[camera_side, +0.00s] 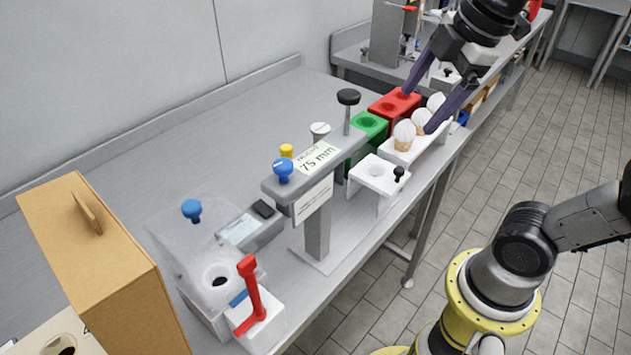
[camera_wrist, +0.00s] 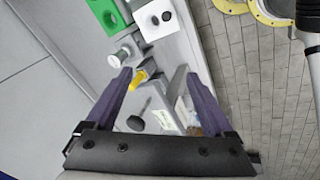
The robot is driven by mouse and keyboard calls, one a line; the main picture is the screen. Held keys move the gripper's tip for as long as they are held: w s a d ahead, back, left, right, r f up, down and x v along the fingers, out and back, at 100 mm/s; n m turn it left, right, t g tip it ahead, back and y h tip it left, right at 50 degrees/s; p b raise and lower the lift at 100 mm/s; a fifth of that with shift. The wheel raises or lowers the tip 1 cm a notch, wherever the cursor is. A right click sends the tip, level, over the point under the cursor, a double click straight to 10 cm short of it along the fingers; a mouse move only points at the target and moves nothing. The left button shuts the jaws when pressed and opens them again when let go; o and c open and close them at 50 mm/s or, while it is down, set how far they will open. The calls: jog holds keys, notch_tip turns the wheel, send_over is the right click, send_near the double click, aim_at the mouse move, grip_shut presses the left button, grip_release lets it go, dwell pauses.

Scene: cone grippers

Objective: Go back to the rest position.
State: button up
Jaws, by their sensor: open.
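My gripper (camera_side: 419,111) is at the upper right of the side view, its two purple fingers spread wide. In that view the fingers overlap a white rack (camera_side: 392,156) with a few white-topped cones (camera_side: 403,137); I cannot tell the height between them. In the wrist view my gripper (camera_wrist: 158,73) is open with nothing gripped. A yellow knob (camera_wrist: 138,79) and a black knob (camera_wrist: 136,123) show between and below the fingers there, apart from them as far as I can tell.
A red block (camera_side: 393,104), a green block (camera_side: 368,125) and a white stand (camera_side: 379,173) line the bench. A gauge post labelled 75 mm (camera_side: 317,225) rises beside them. A cardboard box (camera_side: 105,265) and a red-handled device (camera_side: 255,310) stand at the near left.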

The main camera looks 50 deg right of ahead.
jog(key=s+f+m+t, duration=0.1)
jog(key=s+f+m, duration=0.4)
jog(key=f+m, duration=0.3)
jog(key=shift+s+f+m, duration=0.15)
jog(key=shift+m, duration=1.75)
